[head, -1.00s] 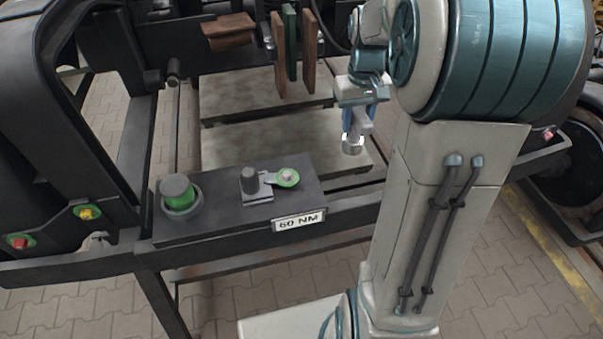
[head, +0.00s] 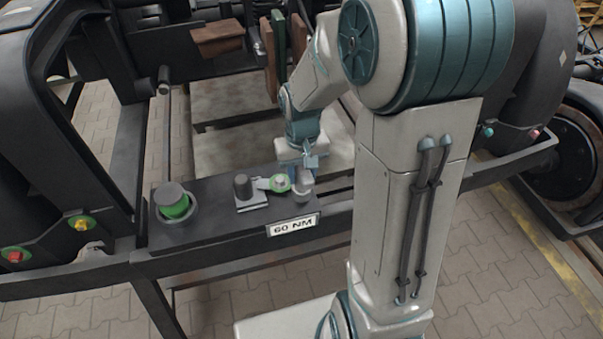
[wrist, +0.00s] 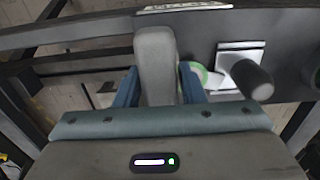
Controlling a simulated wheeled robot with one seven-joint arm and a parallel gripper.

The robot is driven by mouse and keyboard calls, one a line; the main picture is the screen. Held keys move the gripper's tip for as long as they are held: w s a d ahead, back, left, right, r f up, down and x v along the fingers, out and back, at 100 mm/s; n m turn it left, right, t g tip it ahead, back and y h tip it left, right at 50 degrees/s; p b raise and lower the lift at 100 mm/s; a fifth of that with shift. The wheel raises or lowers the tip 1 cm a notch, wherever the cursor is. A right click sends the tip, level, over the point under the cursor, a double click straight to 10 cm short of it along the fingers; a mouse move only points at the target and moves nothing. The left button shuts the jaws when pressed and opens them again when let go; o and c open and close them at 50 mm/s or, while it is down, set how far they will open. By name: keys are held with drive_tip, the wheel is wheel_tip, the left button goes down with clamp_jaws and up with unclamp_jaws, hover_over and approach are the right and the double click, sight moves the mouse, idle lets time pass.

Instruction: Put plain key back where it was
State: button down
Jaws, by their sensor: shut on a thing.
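My gripper (head: 303,175) is low over the right end of the dark bench plate (head: 215,228). It is shut on the plain key (head: 303,188), a grey piece with a rounded end. In the wrist view the key (wrist: 155,60) stands out between the blue fingers of my gripper (wrist: 158,88). In the head view the key is close to the right of a green-ringed key (head: 279,183). I cannot tell whether the plain key touches the plate.
A dark peg (head: 242,186) stands on a metal block left of the green-ringed key. A green-banded knob (head: 173,202) sits in a round collar farther left. A "60 NM" label (head: 293,225) is on the front edge. Brown and green slabs (head: 279,50) hang behind.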

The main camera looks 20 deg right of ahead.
drive_tip(key=shift+f, duration=0.65)
drive_tip(key=shift+f, duration=0.25)
drive_tip(key=c, duration=0.9)
unclamp_jaws()
drive_tip(key=shift+r, duration=0.1)
drive_tip(key=shift+r, duration=0.1)
